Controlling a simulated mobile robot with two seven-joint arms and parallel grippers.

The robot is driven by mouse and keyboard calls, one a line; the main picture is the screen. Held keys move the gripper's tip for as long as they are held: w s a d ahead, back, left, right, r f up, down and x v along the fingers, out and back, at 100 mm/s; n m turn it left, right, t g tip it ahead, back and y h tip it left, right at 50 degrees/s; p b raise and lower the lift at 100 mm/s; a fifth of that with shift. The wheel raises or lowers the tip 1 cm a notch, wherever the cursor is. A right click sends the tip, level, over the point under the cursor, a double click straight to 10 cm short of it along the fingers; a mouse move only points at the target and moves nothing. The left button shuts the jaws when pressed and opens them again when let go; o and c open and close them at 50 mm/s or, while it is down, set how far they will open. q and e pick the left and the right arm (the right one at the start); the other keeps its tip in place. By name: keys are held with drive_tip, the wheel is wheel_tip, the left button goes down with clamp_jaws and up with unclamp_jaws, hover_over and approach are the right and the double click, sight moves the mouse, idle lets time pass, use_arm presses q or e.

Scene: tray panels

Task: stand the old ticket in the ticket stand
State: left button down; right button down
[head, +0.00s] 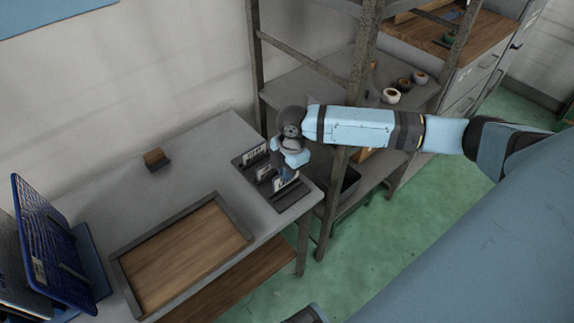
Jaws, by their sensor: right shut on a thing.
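A dark tray (290,198) with several small white-and-dark upright cards (255,155) lies at the right end of the grey table. My right gripper (284,176) points down over the near part of this tray and is shut on a ticket-like card (290,181). The gripper and wrist hide much of it, and I cannot read whether it is the old ticket. A small brown-and-dark block (157,158), possibly the ticket stand, sits at the back of the table, apart from the gripper.
A wooden tray with grey rims (249,238) lies on the table (200,145). A blue rack-like panel (50,245) stands at far left. A metal shelf frame (361,70) rises close behind my right arm, with small cups (391,96) on its shelf. The table's middle back is clear.

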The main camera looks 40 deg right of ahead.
drive_tip(key=shift+f, duration=0.1)
drive_tip(key=shift+f, duration=1.1)
drive_tip(key=shift+f+p, duration=0.15)
drive_tip(key=shift+p, duration=0.15)
drive_tip(key=shift+f, duration=0.1)
